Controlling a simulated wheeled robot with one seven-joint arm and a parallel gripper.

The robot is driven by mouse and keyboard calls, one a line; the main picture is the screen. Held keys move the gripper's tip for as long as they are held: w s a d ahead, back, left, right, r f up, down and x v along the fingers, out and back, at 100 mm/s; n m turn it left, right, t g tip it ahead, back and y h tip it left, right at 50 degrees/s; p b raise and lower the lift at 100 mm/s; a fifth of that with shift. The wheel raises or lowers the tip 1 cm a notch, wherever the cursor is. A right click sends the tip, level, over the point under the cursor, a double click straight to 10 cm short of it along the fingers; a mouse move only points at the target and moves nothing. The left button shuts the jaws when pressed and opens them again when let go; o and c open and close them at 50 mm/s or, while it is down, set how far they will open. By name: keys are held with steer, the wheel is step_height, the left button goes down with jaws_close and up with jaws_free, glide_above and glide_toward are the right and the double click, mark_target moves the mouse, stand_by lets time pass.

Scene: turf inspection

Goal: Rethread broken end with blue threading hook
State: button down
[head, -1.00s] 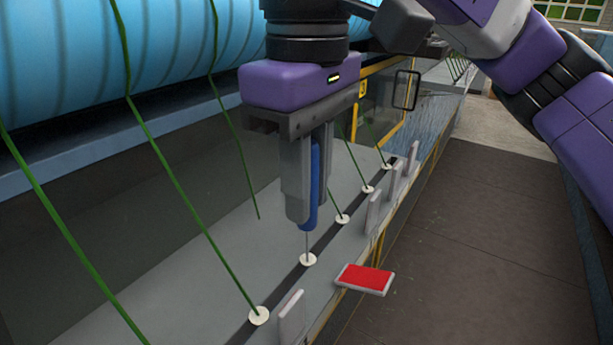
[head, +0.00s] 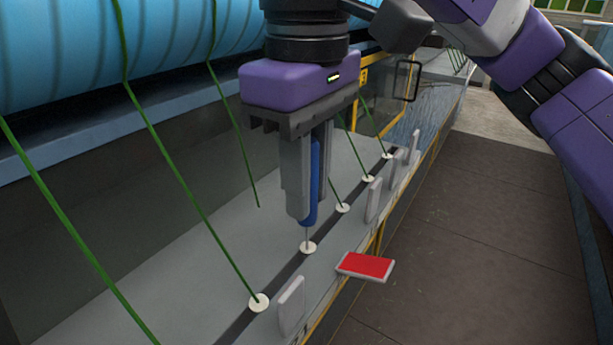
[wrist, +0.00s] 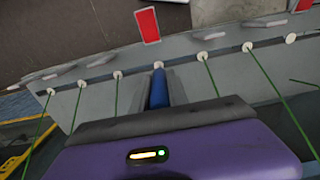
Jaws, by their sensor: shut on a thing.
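My gripper (head: 307,213) points down, shut on the blue threading hook (head: 314,176). The hook's thin shaft reaches down to a white eyelet (head: 308,248) in the dark strip; whether its tip is inside the hole I cannot tell. In the wrist view the blue hook (wrist: 158,90) lines up with the eyelet (wrist: 158,65). The broken green end (head: 258,204) hangs loose left of my gripper, its lower tip free above the grey plate. It also shows in the wrist view at the right edge (wrist: 303,83).
Other green yarns run into white eyelets, one at front left (head: 259,302) and several behind. A red-faced flag (head: 366,265) is tipped outward beside the middle eyelet; grey flags (head: 291,305) stand upright along the edge. A blue roll (head: 180,50) lies behind. The floor at right is clear.

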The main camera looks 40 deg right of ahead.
steer(key=shift+r, duration=0.1)
steer(key=shift+r+p, duration=0.95)
steer(key=shift+r, duration=2.7)
steer(key=shift+a, duration=0.1)
